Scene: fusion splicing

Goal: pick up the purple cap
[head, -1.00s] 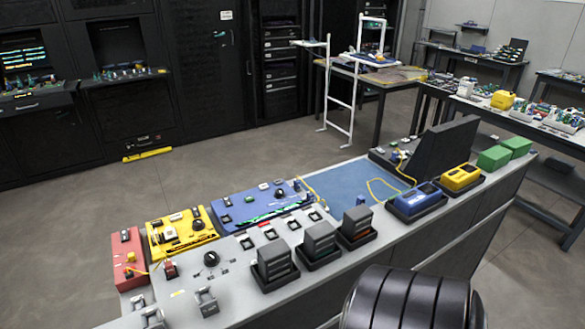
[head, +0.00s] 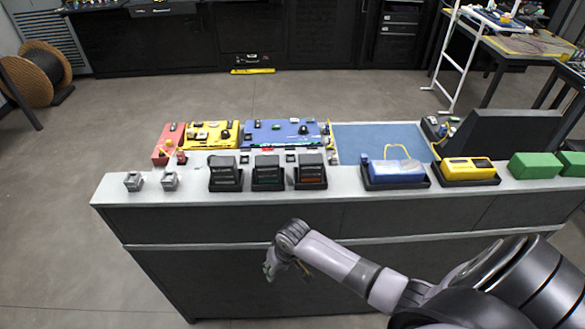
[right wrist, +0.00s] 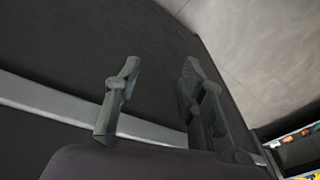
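I cannot make out a surely purple cap. A small dark blue-violet piece (head: 364,158) stands at the front left edge of the blue mat (head: 380,139), beside a blue device (head: 397,171); it is too small to tell whether it is the cap. My right gripper (head: 285,270) hangs in front of the bench's front panel, below the top. In the right wrist view its two fingers (right wrist: 160,88) stand apart with nothing between them. The bench's dark panel and pale rail are behind them. My left gripper is not in view.
The bench (head: 140,196) carries three dark boxes in holders, a red tray (head: 160,157), a yellow tray (head: 193,143) and a blue tray (head: 262,139). A yellow device (head: 468,171) and green boxes (head: 535,166) stand at the right. A pale rail (head: 200,246) runs along the bench's front.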

